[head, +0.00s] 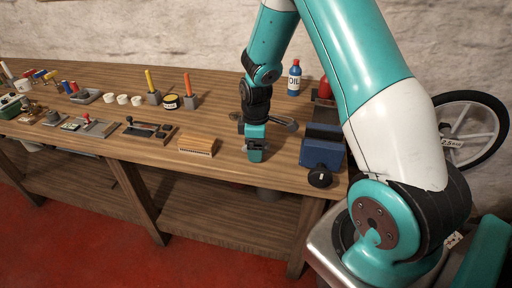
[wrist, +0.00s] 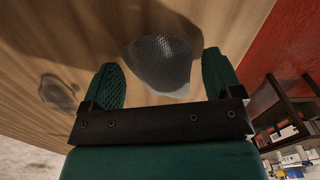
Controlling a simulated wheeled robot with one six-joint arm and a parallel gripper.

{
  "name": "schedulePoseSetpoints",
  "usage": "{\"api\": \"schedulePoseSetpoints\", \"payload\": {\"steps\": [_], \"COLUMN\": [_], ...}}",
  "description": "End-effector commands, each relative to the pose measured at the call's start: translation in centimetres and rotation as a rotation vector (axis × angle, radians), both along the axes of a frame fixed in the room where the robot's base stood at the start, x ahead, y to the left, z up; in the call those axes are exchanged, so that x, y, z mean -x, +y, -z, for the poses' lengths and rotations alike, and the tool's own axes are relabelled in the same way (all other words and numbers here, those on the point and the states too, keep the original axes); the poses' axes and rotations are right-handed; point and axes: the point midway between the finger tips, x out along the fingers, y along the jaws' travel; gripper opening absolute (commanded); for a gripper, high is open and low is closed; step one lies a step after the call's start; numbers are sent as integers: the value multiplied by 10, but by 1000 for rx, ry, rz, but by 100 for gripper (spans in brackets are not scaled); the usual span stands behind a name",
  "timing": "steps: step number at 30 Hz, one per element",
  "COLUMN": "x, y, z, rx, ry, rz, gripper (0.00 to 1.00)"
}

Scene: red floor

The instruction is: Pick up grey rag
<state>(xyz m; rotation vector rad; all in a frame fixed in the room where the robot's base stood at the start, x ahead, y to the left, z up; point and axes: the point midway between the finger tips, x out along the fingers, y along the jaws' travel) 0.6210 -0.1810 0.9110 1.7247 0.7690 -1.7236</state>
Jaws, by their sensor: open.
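A grey rag (wrist: 160,62) with a fine mesh-like texture shows in the wrist view. It lies between and just beyond the two fingers of my gripper (wrist: 165,85), on the wooden surface. The fingers stand apart on either side of it, and nothing is held. In the head view my gripper (head: 256,153) points down at the workbench (head: 222,170), near its front edge. I cannot make out the rag clearly there; the gripper seems to hide it.
A blue vise (head: 322,150) stands just right of the gripper, and a wooden block (head: 197,146) lies to its left. Grey flat metal-looking pieces (head: 284,123) lie behind. A blue bottle (head: 294,78) stands at the back. Small tools crowd the bench's left.

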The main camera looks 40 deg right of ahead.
Motion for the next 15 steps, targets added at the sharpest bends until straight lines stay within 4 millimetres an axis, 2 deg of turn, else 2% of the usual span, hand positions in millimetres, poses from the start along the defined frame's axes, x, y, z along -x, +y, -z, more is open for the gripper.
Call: {"api": "schedulePoseSetpoints", "payload": {"steps": [1,6,8,15], "x": [0,0,0,0], "y": [0,0,0,0], "z": [0,0,0,0], "rx": [0,0,0,0], "ry": [0,0,0,0], "rz": [0,0,0,0], "gripper": [83,44,32,32]}}
